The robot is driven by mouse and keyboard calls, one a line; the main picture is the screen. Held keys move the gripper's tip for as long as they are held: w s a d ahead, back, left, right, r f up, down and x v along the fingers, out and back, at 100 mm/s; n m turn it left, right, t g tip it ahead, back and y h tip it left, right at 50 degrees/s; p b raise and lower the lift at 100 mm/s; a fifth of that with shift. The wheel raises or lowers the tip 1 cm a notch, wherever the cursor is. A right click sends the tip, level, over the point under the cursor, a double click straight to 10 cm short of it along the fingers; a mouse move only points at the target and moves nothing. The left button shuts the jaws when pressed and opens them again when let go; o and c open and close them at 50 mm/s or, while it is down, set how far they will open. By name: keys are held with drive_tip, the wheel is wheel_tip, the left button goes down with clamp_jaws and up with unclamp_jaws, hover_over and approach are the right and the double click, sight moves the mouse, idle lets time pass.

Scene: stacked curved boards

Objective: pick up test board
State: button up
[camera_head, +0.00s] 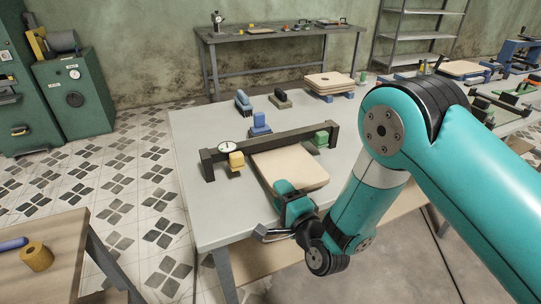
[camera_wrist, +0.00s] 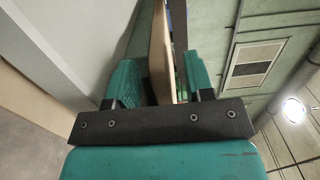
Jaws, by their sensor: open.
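The test board (camera_head: 299,162) is a pale, wooden, gently curved board lying on the grey table, its far part under a dark measuring bar (camera_head: 272,142). My gripper (camera_head: 285,190) is at the board's near edge. In the wrist view the board (camera_wrist: 160,48) shows edge-on between the two teal fingers of my gripper (camera_wrist: 162,72). The fingers are apart, one on each side of the board. The right finger looks very close to it; I cannot tell whether it touches. In the head view the gripper hides part of the board's near edge.
The bar carries a dial gauge (camera_head: 227,147), with a yellow block (camera_head: 236,160) and a green block (camera_head: 321,138) by it. A blue clamp (camera_head: 260,124) stands behind it. Stacked boards (camera_head: 329,82) lie at the table's back. The table's left front is clear.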

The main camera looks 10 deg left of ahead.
drive_tip(key=shift+a, duration=0.1)
drive_tip(key=shift+s+a, duration=0.1)
clamp_jaws()
idle(0.3)
